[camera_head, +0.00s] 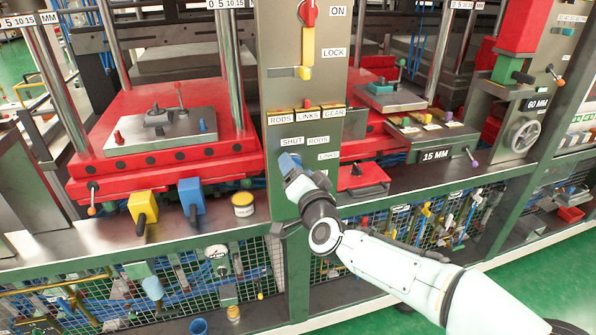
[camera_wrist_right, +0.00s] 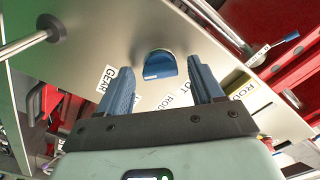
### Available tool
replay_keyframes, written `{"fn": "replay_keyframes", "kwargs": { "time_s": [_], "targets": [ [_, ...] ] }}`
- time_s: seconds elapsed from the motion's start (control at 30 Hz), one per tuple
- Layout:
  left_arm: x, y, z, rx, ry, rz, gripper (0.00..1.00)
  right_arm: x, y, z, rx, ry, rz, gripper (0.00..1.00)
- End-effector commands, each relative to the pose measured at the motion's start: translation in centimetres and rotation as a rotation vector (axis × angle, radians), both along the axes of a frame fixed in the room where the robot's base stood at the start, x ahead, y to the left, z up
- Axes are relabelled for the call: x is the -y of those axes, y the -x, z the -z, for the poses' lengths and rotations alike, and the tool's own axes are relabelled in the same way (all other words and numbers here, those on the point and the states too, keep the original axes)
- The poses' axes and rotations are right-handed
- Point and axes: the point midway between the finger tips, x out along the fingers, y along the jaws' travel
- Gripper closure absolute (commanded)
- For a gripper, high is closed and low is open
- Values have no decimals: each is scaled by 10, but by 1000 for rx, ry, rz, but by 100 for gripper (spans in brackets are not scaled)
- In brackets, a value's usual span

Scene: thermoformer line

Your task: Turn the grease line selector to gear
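The grease line selector is a small blue knob (camera_wrist_right: 160,65) on the grey panel, seen in the right wrist view between and just beyond my right gripper's fingertips. A GEAR label (camera_wrist_right: 108,82) is left of it there; other labels are partly covered by the fingers. My right gripper (camera_wrist_right: 161,72) is open, one finger on either side of the knob in the picture; I cannot tell whether they touch it. In the head view my right gripper (camera_head: 289,163) is at the panel below the SHUT label (camera_head: 292,142) and hides the knob. My left gripper is not in view.
The panel (camera_head: 283,85) also has a red knob (camera_head: 308,12) and a yellow lever (camera_head: 307,55) above. A red tray (camera_head: 362,178) is to the right.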

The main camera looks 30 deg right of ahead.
Motion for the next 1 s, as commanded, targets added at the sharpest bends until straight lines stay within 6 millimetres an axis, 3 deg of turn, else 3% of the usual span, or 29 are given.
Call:
{"fn": "replay_keyframes", "kwargs": {
  "time_s": [0.3, 0.43, 0.8, 1.0],
  "targets": [
    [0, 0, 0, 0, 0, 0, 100, 0, 1, 0, 1, 2, 0, 32],
    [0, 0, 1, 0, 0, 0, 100, -3, 13, -1, 2, 4, 0, 32],
    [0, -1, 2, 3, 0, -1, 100, -21, 90, -2, 2, 4, 0, 32],
    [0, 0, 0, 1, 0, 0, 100, -29, 120, -1, 1, 2, 0, 32]
  ]
}}
